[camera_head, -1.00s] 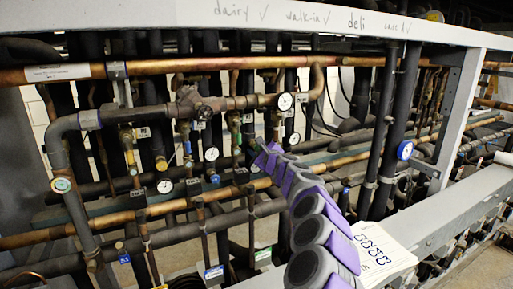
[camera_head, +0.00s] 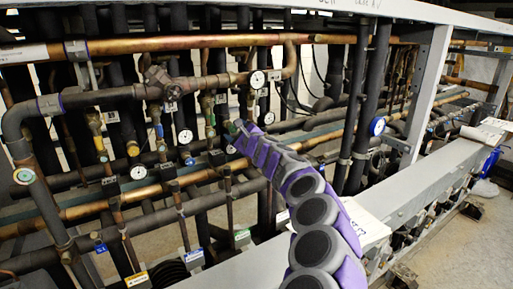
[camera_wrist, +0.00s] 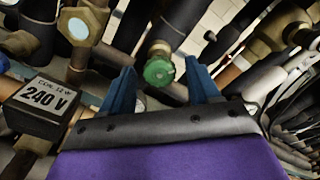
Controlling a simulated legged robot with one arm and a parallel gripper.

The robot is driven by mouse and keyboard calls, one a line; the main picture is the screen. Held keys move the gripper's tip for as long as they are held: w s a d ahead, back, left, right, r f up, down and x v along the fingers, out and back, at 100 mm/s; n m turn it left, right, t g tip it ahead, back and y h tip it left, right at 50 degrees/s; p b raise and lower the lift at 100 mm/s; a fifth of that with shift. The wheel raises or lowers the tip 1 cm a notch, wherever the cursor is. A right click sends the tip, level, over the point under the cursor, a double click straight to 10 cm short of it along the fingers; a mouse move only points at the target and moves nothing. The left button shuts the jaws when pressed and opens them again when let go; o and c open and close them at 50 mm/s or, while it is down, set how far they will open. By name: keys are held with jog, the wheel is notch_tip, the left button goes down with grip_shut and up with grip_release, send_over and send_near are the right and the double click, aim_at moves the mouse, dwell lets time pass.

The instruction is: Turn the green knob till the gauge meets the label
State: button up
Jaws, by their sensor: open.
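The green knob (camera_wrist: 158,72) shows in the wrist view on a brass valve, between the two blue fingers of my gripper (camera_wrist: 158,84). The fingers are spread, one on each side of the knob; I cannot tell whether either touches it. In the head view my gripper (camera_head: 236,128) is small, at the far end of my purple arm among the pipes. Round white gauges stand nearby, one above right (camera_head: 257,79), one below it (camera_head: 268,118) and one to the left (camera_head: 185,136). Their needles are too small to read, and which gauge and label belong to the knob is unclear.
Copper and black pipes crowd around my gripper. A black coil box marked "240 V" (camera_wrist: 45,98) sits left of the fingers in the wrist view. A grey frame rail (camera_head: 420,195) crosses the right front. Open floor (camera_head: 475,235) shows at far right.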

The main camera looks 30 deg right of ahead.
jog(key=s+b, duration=0.4)
jog(key=s, duration=1)
jog(key=shift+s+d+f, duration=0.15)
jog(key=shift+d, duration=0.2)
